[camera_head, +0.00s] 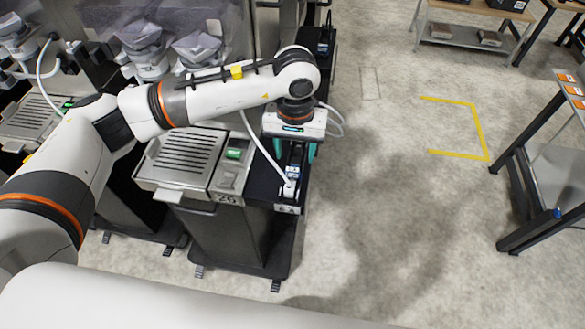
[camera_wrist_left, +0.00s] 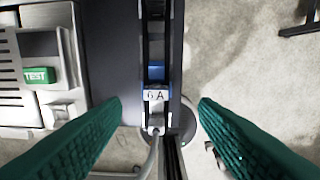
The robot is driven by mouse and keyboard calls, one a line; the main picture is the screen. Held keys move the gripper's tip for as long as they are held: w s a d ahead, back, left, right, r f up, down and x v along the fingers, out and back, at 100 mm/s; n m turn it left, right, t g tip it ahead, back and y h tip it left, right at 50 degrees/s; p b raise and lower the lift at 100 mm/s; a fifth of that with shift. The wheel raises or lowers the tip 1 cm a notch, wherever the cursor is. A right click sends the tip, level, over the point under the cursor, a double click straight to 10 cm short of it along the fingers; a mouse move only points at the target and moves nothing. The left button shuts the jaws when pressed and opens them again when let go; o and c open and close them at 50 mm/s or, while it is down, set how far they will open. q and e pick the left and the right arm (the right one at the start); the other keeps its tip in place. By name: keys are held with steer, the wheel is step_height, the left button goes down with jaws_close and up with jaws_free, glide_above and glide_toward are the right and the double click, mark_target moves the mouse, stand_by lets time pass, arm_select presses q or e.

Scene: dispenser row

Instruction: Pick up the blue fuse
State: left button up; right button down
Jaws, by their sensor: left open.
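The blue fuse (camera_wrist_left: 155,72) shows in the left wrist view as a small blue block in a narrow dark channel, just beyond a white "6 A" label (camera_wrist_left: 156,97). The fuse's lower part is hidden in the channel. My right gripper is not in view.
A grey station with a green TEST button (camera_head: 233,154) stands left of the channel; the button also shows in the left wrist view (camera_wrist_left: 39,75). A white cable (camera_head: 262,148) runs to the channel's front. Open floor lies right, with a dark-framed table (camera_head: 540,215) at the far right.

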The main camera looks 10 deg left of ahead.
mark_target(293, 169)
arm_select(q)
steer(key=shift+a+f+p, duration=0.1)
steer(key=shift+f+p, duration=0.4)
steer(key=shift+f, duration=0.1)
steer(key=f+p, duration=0.2)
steer(key=f, duration=0.1)
steer(key=shift+s+a+f, duration=0.15)
steer(key=shift+a+f, duration=0.05)
steer(key=shift+f, duration=0.55)
steer(key=shift+c, duration=0.4)
steer(key=c, duration=1.1)
